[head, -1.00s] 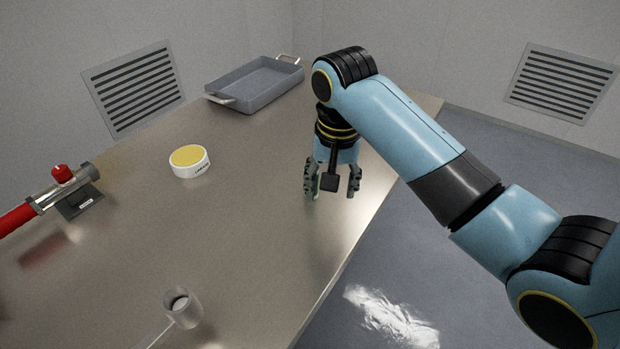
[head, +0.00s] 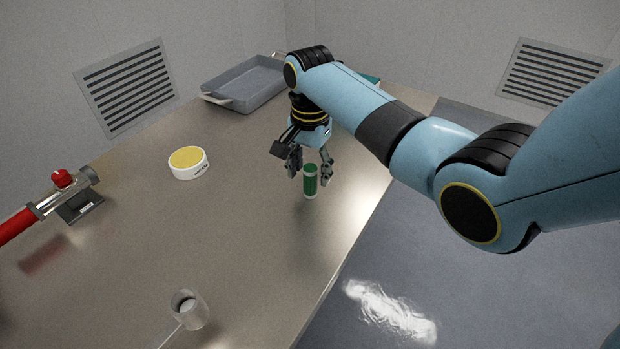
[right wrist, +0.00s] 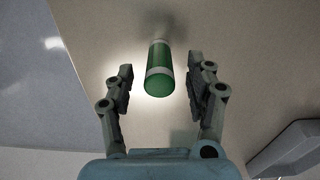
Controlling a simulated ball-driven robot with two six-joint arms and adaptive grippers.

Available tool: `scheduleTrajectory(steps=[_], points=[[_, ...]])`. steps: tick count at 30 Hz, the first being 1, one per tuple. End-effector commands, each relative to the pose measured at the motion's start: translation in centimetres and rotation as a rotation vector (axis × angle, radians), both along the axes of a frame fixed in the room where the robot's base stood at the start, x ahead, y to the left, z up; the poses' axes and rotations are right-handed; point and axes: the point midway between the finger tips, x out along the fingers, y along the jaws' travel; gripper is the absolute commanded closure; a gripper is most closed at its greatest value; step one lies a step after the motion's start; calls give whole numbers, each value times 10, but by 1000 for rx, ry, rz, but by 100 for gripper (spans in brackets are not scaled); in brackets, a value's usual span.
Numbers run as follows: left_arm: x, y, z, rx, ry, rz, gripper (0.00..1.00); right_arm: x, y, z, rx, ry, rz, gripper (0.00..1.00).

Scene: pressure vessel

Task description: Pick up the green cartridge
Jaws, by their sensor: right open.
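The green cartridge (head: 310,181), with pale bands at its ends, stands upright on the metal table in the head view. In the right wrist view the cartridge (right wrist: 159,70) shows ahead of and between the finger lines. My right gripper (head: 310,173) is open, its fingers spread just behind the cartridge in the head view. In the right wrist view the right gripper (right wrist: 160,85) has a clear gap on both sides of the cartridge, and I see no contact. My left gripper is not in view.
The table (head: 230,230) has a grey tray (head: 245,84) at the back and a white round tin with a yellow top (head: 188,162). A red-capped metal fitting (head: 62,190) is at left, a metal cup (head: 188,309) in front. A teal thing (head: 370,79) shows behind my arm.

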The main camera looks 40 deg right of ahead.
Motion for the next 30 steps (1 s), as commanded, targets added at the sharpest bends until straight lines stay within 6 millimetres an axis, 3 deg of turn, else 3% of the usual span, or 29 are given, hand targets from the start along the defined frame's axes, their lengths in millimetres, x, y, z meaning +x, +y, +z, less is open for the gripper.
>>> scheduleTrajectory(steps=[6, 13, 25, 30], points=[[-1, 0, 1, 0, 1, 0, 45, 0, 0, -23, 0, 0, 0, 45], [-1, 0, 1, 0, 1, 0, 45, 0, 0, -24, 0, -1, 0, 46], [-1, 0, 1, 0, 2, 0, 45, 0, 0, -24, 0, -1, 1, 99], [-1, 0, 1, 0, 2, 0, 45, 0, 0, -24, 0, -1, 0, 99]])
